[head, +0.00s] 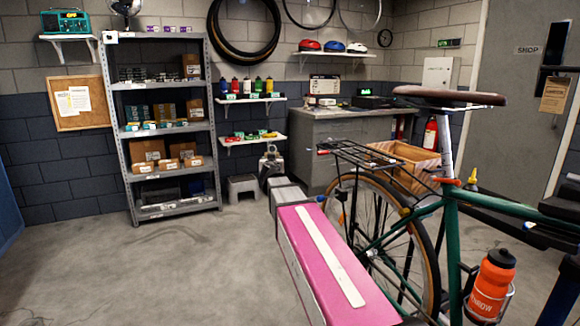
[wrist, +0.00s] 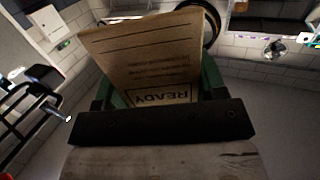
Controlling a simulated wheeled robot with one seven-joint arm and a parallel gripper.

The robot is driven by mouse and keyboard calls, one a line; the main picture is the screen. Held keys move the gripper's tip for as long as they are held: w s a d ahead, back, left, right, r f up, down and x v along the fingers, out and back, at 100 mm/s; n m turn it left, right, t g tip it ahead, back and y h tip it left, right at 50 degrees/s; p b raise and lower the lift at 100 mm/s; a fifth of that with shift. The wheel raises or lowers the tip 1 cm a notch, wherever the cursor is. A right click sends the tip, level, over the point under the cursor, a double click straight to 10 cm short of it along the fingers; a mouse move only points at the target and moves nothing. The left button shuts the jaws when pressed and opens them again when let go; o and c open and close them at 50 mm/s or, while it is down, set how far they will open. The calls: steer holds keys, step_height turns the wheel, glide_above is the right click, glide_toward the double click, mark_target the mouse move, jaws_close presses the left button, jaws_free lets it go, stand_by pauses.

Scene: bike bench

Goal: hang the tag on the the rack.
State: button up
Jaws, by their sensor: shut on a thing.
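The tag (wrist: 143,50) is a flat tan card with dark printing and a boxed word "READY". It reads upside down in the wrist view. My gripper (wrist: 158,97) is shut on its lower end, and the card sticks out beyond the dark jaw bar. The black wire rack (head: 355,153) sits over the bike's rear wheel in the head view. Black bars (wrist: 22,120) at the left of the wrist view may be part of it, apart from the tag. In the head view I cannot make out my gripper or the held tag beyond my pink arm.
The bike's rear wheel (head: 388,235), green frame, brown saddle (head: 450,95) and orange bottle (head: 492,285) stand at the right. A wooden crate (head: 405,160) is close behind the rack. A grey shelf unit (head: 165,128) stands at the back left. The left floor is clear.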

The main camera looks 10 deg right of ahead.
steer(key=s+d+f+m+g+h, duration=0.2)
steer(key=d+m+g+h, duration=0.9)
steer(key=d, duration=0.5)
steer(key=shift+s+d+m+g+h, duration=0.15)
steer(key=shift+s+m+g+h, duration=0.2)
steer(key=shift+m+g, duration=0.95)
stand_by(0.5)
steer(key=shift+w, duration=0.1)
stand_by(0.5)
steer(key=o, duration=1)
